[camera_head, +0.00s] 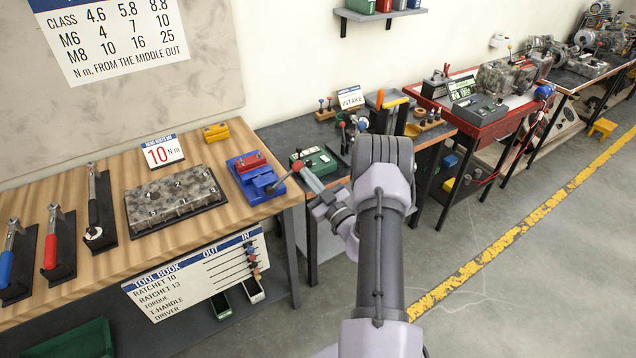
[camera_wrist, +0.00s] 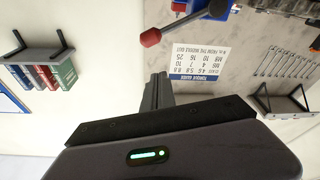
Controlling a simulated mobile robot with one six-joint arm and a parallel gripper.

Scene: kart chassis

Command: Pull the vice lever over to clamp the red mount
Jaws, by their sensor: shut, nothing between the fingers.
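The blue vice (camera_head: 262,186) stands at the right end of the wooden bench. The red mount (camera_head: 250,162) sits in it, toward the back. The vice lever (camera_head: 284,180) is a dark rod slanting up and right to a red knob (camera_head: 297,166) beyond the bench edge. My gripper (camera_head: 311,179) is shut and empty, just right of the knob. In the wrist view the knob (camera_wrist: 150,37) lies just beyond my shut fingertips (camera_wrist: 158,78), with a visible gap in the picture. The vice (camera_wrist: 180,5) is mostly cut off at the top there.
A grey casting (camera_head: 172,200) and several wrenches lie left on the wooden bench (camera_head: 225,220). A yellow block (camera_head: 215,132) is behind the vice. A dark bench (camera_head: 285,133) with a green tray (camera_head: 313,162) stands close behind my gripper. The floor to the right is open.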

